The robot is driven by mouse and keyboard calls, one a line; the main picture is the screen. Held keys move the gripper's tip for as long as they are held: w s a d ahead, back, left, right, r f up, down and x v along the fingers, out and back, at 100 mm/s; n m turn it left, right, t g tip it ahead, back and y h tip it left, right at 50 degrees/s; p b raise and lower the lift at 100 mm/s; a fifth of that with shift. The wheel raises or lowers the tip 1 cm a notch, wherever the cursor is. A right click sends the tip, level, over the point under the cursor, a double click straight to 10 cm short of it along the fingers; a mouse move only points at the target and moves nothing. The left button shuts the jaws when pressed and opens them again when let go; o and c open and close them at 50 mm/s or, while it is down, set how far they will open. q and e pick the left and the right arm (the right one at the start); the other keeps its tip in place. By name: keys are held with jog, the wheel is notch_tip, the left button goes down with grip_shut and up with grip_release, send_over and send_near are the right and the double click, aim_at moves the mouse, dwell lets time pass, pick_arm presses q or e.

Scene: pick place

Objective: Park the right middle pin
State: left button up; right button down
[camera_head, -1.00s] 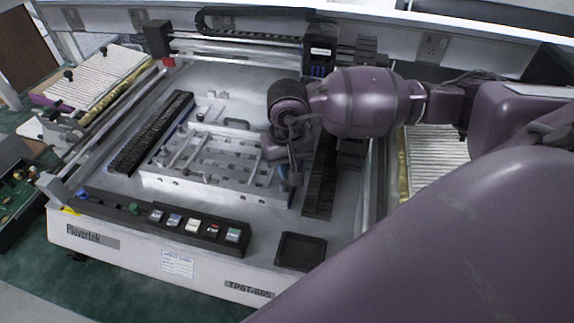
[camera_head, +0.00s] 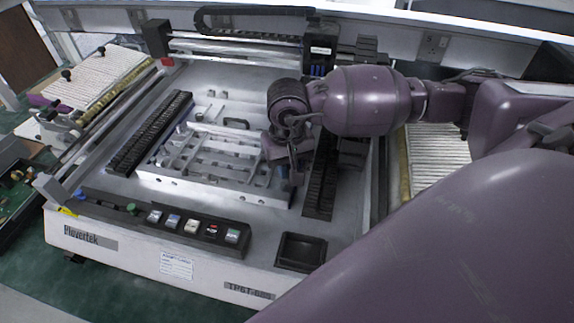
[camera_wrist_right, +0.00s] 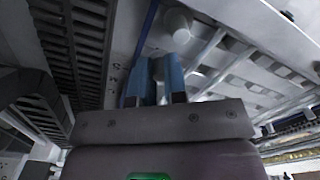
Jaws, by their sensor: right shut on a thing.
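My right gripper (camera_head: 288,172) points down at the right edge of the slotted metal frame (camera_head: 165,180) on the machine's bed. In the right wrist view its two blue fingers (camera_wrist_right: 155,82) are close together, shut on a pin. The pin itself is mostly hidden by the fingers, and in the head view by my gripper and wrist. A pale round knob (camera_wrist_right: 177,24) shows just beyond the fingertips in the right wrist view. I cannot tell whether it belongs to the held pin. My left gripper is not in view.
A black slotted rack (camera_head: 150,133) stands left of the frame and another (camera_head: 321,185) close right of my gripper. A button panel (camera_head: 190,228) and a small black tray (camera_head: 300,251) lie at the front. A gantry rail (camera_head: 235,50) crosses the back.

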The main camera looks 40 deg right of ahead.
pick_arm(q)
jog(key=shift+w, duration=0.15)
pick_arm(e)
jog(key=c, duration=1.1)
grip_release()
jog(key=c, duration=0.3)
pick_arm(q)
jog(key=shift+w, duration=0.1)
pick_arm(e)
jog(key=shift+c, duration=0.2)
jog(key=shift+r, duration=0.1)
jog(key=shift+r+p, duration=0.4)
jog(key=shift+r, duration=0.6)
jog(key=shift+r+p, duration=0.6)
jog(key=shift+r, duration=1.8)
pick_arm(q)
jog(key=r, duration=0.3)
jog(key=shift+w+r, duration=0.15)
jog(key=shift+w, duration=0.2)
